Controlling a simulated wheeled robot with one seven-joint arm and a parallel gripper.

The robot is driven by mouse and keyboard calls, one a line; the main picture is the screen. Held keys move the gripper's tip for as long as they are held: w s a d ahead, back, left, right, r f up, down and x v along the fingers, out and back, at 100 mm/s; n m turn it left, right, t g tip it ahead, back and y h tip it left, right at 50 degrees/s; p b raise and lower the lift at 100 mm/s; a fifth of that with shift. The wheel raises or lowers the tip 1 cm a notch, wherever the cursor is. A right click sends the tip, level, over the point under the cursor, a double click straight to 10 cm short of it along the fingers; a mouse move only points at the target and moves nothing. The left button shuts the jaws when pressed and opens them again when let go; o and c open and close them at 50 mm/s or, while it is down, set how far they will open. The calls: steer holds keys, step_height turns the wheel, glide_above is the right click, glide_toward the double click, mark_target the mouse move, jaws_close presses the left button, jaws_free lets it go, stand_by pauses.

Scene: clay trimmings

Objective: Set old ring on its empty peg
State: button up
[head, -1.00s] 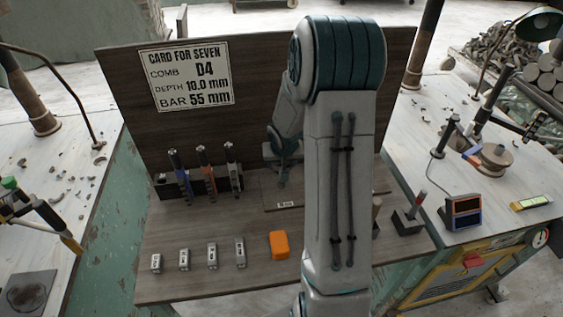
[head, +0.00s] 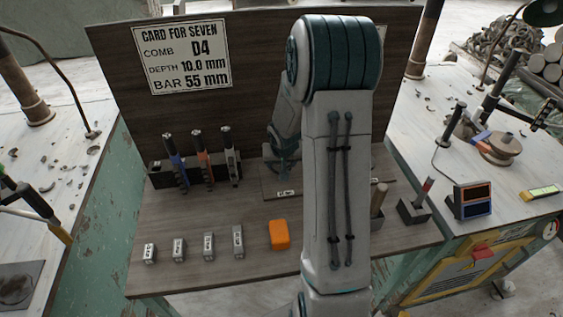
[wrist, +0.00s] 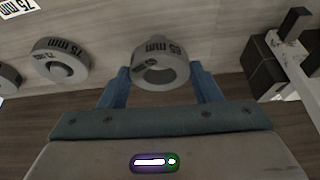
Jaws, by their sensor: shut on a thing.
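A grey ring marked 65 mm (wrist: 160,62) is between the two blue fingers of my gripper (wrist: 157,82) in the wrist view. The fingers are shut on its sides. Its hole faces the camera, and no peg can be made out in it. A second grey ring marked 75 mm (wrist: 60,62) sits to the left with a round peg end in its hole. In the head view my arm hides most of the work area, and the ring and empty peg cannot be made out there.
A wooden bench has a back panel with a white card (head: 188,57). Three upright tools (head: 201,158) stand in a dark rack left of my arm. Several small metal blocks (head: 208,246) and an orange block (head: 279,235) lie in front. A dark block (wrist: 268,75) is at right in the wrist view.

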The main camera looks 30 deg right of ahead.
steer(key=shift+f+b, duration=1.1)
steer(key=shift+f, duration=0.25)
steer(key=o, duration=1.3)
steer(key=shift+o, duration=0.2)
steer(key=p+v, duration=0.2)
steer(key=v, duration=1.1)
steer(key=shift+r, duration=0.4)
steer(key=shift+s, duration=0.1)
